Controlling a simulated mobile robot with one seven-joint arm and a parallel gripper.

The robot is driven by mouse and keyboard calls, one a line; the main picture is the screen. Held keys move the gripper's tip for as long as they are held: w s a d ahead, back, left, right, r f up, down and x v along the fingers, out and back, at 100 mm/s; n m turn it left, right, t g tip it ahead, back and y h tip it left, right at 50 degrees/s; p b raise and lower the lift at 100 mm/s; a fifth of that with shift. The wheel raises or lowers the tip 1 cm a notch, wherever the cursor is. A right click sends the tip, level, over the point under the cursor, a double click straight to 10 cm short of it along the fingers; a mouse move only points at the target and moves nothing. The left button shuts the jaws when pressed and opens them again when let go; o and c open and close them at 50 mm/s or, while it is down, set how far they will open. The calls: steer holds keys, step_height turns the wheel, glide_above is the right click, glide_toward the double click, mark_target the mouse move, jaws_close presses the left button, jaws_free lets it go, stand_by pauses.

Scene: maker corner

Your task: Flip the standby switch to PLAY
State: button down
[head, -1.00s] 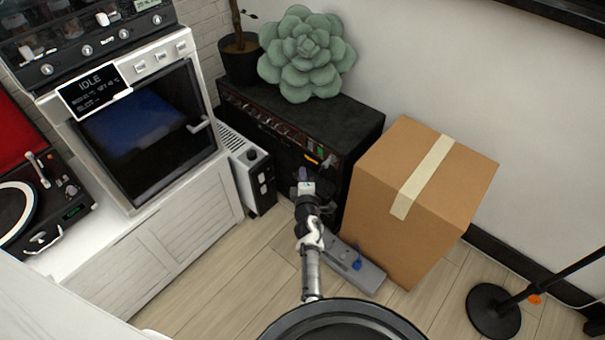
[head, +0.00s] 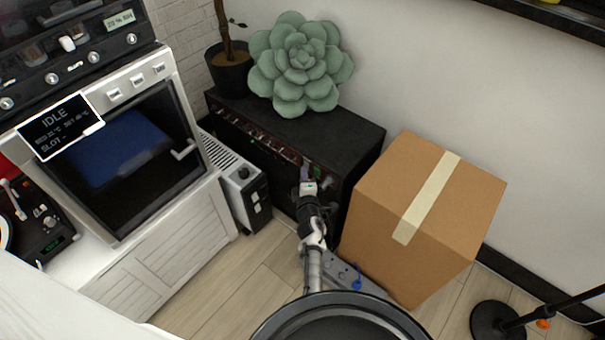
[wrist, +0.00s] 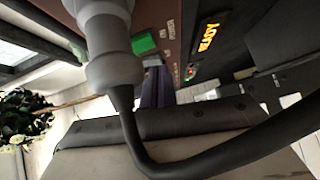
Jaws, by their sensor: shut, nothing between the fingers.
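The black amplifier (head: 300,128) stands on the floor against the wall, its control panel facing me. My gripper (head: 305,170) is at the right part of that panel, its purple fingers shut and empty. In the wrist view the fingers (wrist: 156,86) are close to the panel, beside a lit green square (wrist: 143,43). An orange lit label (wrist: 208,37) reads PLAY, upside down. A small red and green light (wrist: 191,71) shows below it. I cannot make out the standby switch lever or whether the fingers touch it.
A cardboard box (head: 385,220) stands close on the right of my arm. A white heater (head: 240,185) is on the left. A grey pedalboard (head: 345,272) lies on the floor. A succulent (head: 300,62) sits on the amplifier. A round stand base (head: 495,325) is at lower right.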

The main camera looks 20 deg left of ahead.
stand_by(0.4)
steer(key=shift+w+b, duration=0.2)
steer(key=shift+b, duration=0.75)
steer(key=shift+f, duration=0.1)
